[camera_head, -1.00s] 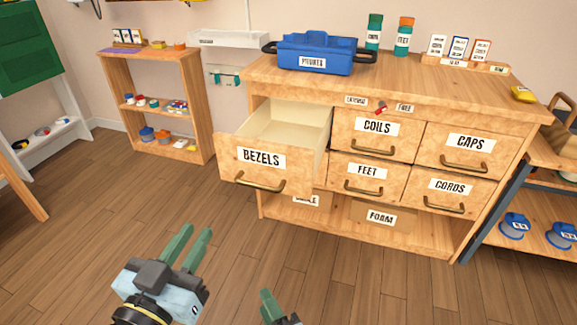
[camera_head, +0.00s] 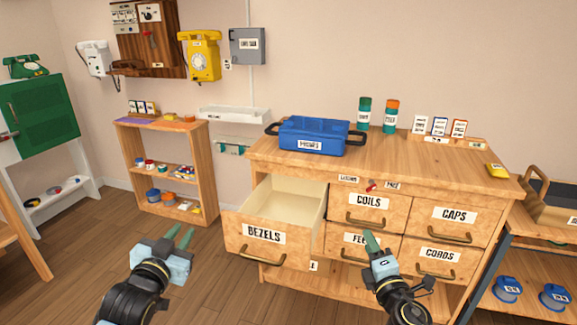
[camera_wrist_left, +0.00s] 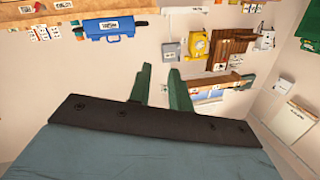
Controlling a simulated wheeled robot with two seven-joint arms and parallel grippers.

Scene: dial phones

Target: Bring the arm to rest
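The left wrist view also shows the left gripper's fingers (camera_wrist_left: 160,88) parted and empty. My right gripper (camera_head: 372,242) is in front of the FEET drawer (camera_head: 352,251). Its green fingers overlap in the head view, so its opening cannot be told. I see nothing held in it. The inside of the BEZELS drawer looks empty where visible.
The wooden cabinet (camera_head: 420,166) carries a blue toolbox (camera_head: 312,137), bottles and small boxes. A low shelf (camera_head: 122,165) stands left of it, and a trolley (camera_head: 505,243) stands right. Phones hang on the back wall. Wooden floor (camera_head: 75,280) is bare at the left front.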

